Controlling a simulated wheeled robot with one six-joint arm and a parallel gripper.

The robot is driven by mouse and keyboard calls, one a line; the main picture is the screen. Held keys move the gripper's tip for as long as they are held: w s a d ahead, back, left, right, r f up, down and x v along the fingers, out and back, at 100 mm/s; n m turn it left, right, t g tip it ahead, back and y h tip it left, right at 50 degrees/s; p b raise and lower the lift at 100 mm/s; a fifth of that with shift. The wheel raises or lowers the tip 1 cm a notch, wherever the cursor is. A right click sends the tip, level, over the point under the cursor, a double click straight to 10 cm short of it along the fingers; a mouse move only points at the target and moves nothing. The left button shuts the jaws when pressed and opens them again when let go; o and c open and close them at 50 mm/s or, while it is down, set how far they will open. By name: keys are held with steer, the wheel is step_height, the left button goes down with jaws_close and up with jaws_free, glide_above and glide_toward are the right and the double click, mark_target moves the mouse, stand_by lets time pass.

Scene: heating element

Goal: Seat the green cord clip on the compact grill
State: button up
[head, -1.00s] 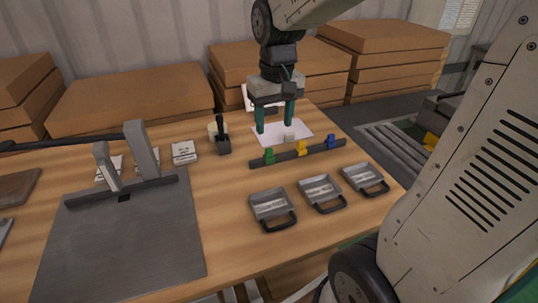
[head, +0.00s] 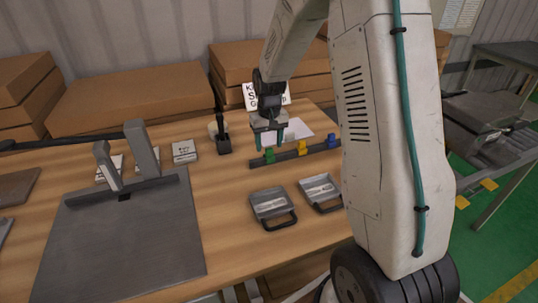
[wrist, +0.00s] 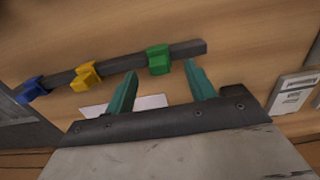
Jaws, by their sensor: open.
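The green cord clip (head: 269,156) sits at the left end of a dark rail (head: 313,149) on the table. In the wrist view the clip (wrist: 158,60) lies just beyond the gap between my fingertips. My gripper (head: 270,146) is open and empty, with its teal fingers pointing down over the clip. The fingertips (wrist: 161,76) appear apart from it. Two grey tray-like grills with handles, a left one (head: 268,204) and a middle one (head: 319,189), lie in front of the rail. I cannot tell which grill is the compact one. My arm hides the third place on the right.
A yellow clip (head: 302,147) and a blue clip (head: 332,141) share the rail. A black holder (head: 223,144) stands left of it. A large grey plate with uprights (head: 125,240) fills the left of the table. Stacked boxes (head: 130,85) stand behind.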

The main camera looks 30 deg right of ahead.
mark_target(269, 148)
steer(key=shift+f, duration=1.5)
steer(key=c, duration=1)
steer(key=shift+c, duration=0.2)
steer(key=shift+r, duration=0.1)
